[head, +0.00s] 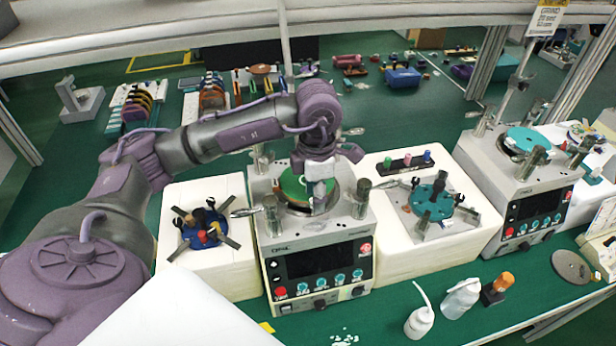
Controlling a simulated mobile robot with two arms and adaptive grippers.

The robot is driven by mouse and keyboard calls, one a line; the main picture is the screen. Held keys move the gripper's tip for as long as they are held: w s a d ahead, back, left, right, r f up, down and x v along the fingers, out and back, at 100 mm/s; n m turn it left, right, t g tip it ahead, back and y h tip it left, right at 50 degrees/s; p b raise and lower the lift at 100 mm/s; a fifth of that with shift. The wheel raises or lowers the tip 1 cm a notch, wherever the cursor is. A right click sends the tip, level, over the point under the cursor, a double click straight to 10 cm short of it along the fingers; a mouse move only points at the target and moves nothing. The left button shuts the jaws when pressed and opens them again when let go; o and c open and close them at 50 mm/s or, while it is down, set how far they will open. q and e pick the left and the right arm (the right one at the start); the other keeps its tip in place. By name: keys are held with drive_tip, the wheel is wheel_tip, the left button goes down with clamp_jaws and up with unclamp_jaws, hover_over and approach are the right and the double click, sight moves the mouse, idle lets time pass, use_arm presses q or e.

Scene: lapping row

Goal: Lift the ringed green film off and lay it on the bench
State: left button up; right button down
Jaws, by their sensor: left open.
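The green film (290,187) lies on the round plate of the middle lapping machine (318,246). Its left part shows; the right part is hidden behind my left gripper. My left gripper (319,203) points down over the right side of the plate, open. I see nothing held in it. Whether its fingertips touch the film or hang just above it I cannot tell. The green bench (395,312) runs in front of the machine. My right gripper is not in view.
White blocks flank the machine: the left carries a blue fixture (203,229), the right a teal one (433,200). Metal posts stand around the plate. White bottles (420,318) and a grey disc (571,267) occupy the right bench. The bench front centre is mostly clear, with small white bits (344,338).

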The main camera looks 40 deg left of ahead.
use_arm(q)
drive_tip(key=shift+f, duration=0.3)
clamp_jaws()
drive_tip(key=shift+w+r, duration=0.1)
